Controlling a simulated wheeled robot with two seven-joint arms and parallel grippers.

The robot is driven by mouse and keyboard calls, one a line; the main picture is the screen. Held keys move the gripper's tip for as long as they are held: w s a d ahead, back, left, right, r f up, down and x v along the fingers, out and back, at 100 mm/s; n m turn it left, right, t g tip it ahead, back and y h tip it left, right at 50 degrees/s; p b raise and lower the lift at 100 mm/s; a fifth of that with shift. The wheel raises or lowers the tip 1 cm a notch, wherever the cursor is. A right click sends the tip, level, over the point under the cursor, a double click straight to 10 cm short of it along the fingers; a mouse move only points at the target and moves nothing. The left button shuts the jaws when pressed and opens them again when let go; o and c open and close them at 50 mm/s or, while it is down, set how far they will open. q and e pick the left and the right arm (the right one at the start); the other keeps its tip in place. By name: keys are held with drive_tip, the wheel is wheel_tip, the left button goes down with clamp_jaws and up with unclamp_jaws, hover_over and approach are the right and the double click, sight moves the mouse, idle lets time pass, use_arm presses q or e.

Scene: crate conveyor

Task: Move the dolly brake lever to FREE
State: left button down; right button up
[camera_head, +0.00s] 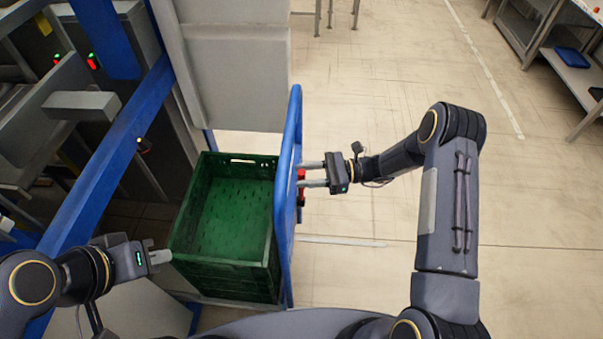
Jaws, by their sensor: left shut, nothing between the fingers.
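A red lever (301,190) shows on the right side of the blue dolly handle (287,225). It is small and partly hidden by my gripper, and I cannot read any marking or its setting. My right gripper (302,174) reaches in from the right to the lever. Its two fingers are apart, with red showing between and below the tips; contact is unclear. My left gripper (163,257) is shut and empty, beside the near left corner of the green crate (226,263).
A blue conveyor frame (90,180) and grey machinery fill the left. A grey panel (235,70) stands beyond the crate. The floor (365,90) to the right is open, with a shelf bench (575,75) at the far right.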

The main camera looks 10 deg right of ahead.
sight(300, 190)
drive_tip(key=shift+a, duration=0.7)
clamp_jaws()
drive_tip(key=shift+s, duration=0.1)
drive_tip(key=shift+s+a+f+n+h+b, duration=0.1)
drive_tip(key=shift+s+f+n+b, duration=0.05)
drive_tip(key=shift+s+n+b, duration=0.4)
drive_tip(key=shift+s+a+f+n+h+b, duration=0.1)
drive_tip(key=shift+s+a+f+n+b, duration=0.1)
drive_tip(key=shift+s+n+b, duration=0.35)
drive_tip(key=shift+s+a+f+n+h+b, duration=0.15)
drive_tip(key=shift+s+n+b, duration=0.2)
drive_tip(key=shift+s+n, duration=0.35)
drive_tip(key=shift+s+a+f+n+t+h+b, duration=0.1)
drive_tip(key=shift+s+f+n+b, duration=0.15)
drive_tip(key=shift+s+n+b, duration=0.3)
drive_tip(key=shift+s+a+f+n+t+h+b, duration=0.1)
drive_tip(key=shift+s+f+n+b, duration=0.15)
drive_tip(key=shift+s+n+b, duration=0.3)
drive_tip(key=shift+s+a+f+n+t+h+b, duration=0.1)
drive_tip(key=shift+s+f+n+b, duration=0.25)
drive_tip(key=shift+s+b, duration=0.35)
drive_tip(key=shift+r, duration=0.1)
